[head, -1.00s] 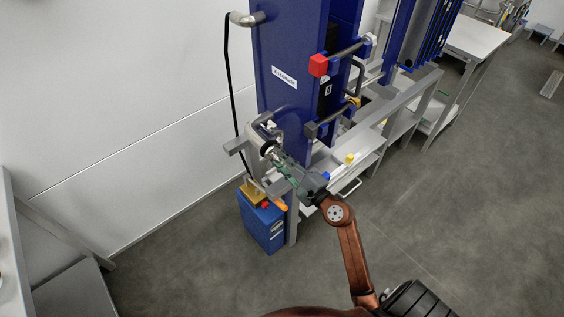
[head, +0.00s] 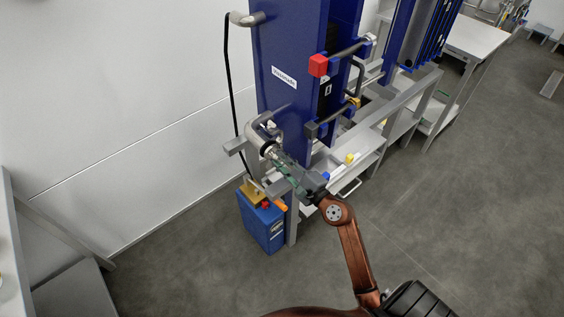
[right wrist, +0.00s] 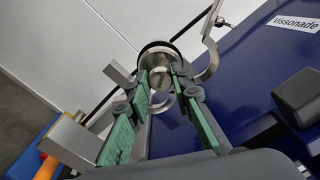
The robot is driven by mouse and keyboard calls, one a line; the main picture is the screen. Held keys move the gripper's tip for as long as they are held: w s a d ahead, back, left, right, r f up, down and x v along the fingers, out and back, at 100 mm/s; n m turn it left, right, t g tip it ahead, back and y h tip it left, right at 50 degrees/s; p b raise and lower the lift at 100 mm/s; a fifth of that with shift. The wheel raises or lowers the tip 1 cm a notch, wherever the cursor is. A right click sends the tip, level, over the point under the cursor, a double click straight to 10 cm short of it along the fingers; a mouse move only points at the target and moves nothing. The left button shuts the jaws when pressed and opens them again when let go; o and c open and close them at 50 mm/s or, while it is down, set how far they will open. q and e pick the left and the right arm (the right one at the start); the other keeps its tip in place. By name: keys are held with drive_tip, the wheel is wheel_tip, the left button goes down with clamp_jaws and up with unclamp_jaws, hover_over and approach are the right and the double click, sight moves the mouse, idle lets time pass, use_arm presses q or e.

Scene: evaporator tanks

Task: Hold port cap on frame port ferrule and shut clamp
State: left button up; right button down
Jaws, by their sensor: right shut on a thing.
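My right gripper (head: 272,158) reaches from the lower right to the frame port at the front of the blue tank frame. In the right wrist view its green-padded fingers (right wrist: 162,80) are shut on the port cap (right wrist: 155,67), a round silver disc. The cap sits at the dark-rimmed end of the port, in line with it. The ferrule behind it is hidden, so I cannot tell whether the faces touch. A curved grey metal piece, seemingly the clamp (right wrist: 213,60), stands open to the right of the cap. My left gripper is out of view.
The blue tank frame (head: 285,55) rises behind the port, with a red block (head: 318,66) on it. A grey bar (head: 236,146) juts out left of the port. A blue box (head: 262,228) stands on the floor below. The floor in front is clear.

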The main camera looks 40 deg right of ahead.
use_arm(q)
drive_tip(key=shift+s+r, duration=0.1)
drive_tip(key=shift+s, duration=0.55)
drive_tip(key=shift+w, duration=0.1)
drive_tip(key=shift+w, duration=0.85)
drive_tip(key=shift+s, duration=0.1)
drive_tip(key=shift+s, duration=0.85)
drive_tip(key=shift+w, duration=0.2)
